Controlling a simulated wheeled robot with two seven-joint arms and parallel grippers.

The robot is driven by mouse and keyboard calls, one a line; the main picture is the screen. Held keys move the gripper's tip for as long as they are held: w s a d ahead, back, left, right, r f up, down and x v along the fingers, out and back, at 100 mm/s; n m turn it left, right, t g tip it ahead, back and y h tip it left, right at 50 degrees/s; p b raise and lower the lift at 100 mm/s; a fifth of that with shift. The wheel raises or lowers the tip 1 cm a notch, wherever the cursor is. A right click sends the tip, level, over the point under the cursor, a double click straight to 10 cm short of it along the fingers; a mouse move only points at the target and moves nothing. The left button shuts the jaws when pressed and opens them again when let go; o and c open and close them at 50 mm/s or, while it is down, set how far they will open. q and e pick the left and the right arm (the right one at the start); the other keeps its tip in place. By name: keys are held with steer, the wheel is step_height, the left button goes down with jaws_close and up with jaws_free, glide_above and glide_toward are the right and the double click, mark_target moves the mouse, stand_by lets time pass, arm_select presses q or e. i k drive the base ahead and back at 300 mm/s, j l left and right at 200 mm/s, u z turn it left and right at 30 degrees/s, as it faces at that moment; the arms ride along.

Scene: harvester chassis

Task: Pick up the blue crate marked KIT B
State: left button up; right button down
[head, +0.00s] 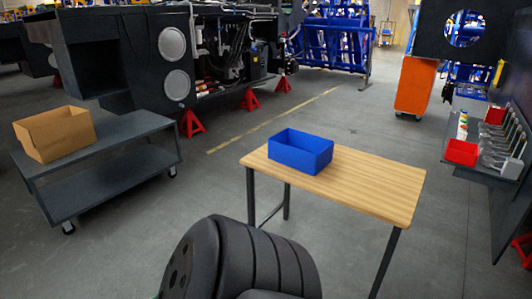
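A blue open-topped crate (300,152) sits upright on the left part of a light wooden table (375,187). Its inside looks empty. No KIT B marking can be read on the sides that show. Neither of my grippers is in view.
The table's right half is bare; its dark legs stand on open grey floor. A grey two-shelf cart (125,137) at left carries an open cardboard box (55,134). A tool bench with a red bin (461,152) is at right. Red stands (191,124) support the chassis behind.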

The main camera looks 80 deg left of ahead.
mark_target(309, 154)
steer(key=u, duration=2.3)
steer(key=i+l+u, duration=0.1)
steer(key=i+l, duration=0.15)
steer(key=i+l+u, duration=0.1)
steer(key=l, duration=0.3)
steer(key=i+l+u, duration=0.1)
steer(key=i+l, duration=0.2)
